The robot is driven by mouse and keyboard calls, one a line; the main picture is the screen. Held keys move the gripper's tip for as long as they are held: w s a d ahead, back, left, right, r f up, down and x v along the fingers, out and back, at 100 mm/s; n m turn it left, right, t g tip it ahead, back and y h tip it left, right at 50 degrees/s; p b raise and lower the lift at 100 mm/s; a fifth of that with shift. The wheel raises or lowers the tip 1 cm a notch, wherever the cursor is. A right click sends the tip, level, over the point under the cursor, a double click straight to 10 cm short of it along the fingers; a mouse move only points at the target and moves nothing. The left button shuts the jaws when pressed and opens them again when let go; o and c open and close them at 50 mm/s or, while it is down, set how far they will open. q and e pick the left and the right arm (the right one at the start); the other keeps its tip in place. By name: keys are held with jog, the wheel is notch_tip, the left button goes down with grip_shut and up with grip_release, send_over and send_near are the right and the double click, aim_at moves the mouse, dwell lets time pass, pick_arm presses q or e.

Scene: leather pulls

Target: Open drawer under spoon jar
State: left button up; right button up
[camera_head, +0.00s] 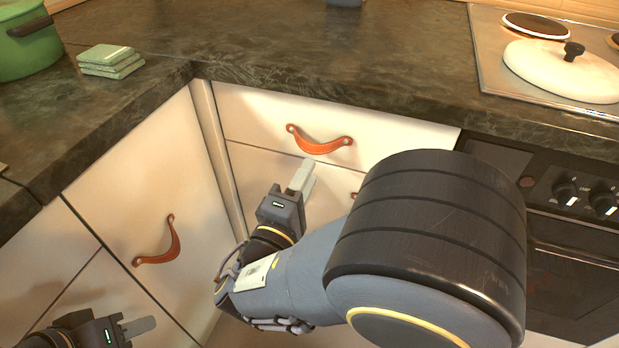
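A white drawer front (250,115) with an orange-brown leather pull (318,142) sits under the back counter, and it looks shut. Only the base of a dark grey object (345,3) shows on the counter above it at the top edge; I cannot tell if it is the spoon jar. My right gripper (302,177) is just below and left of the pull, apart from it in the picture, its pale fingers pointing up. Its fingers look close together, but their gap is unclear. My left gripper (142,327) is low at the left, near the left cabinet, with its fingers overlapping in view.
A second leather pull (161,243) is on the left cabinet door. A green pot (27,40) and stacked green cloths or tiles (110,61) stand on the left counter. A hob with a white lid (560,70) and an oven (570,260) are right. My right arm hides much of the lower drawers.

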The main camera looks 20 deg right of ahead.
aim_at(309, 148)
jog(key=shift+n+t, duration=0.3)
jog(key=shift+t, duration=0.4)
jog(key=x, duration=0.2)
jog(key=a+x, duration=0.1)
jog(key=x, duration=0.1)
jog(key=w+b+x, duration=0.1)
jog(key=x, duration=0.2)
jog(key=shift+s+a, duration=0.1)
jog(key=shift+a, duration=0.1)
grip_shut()
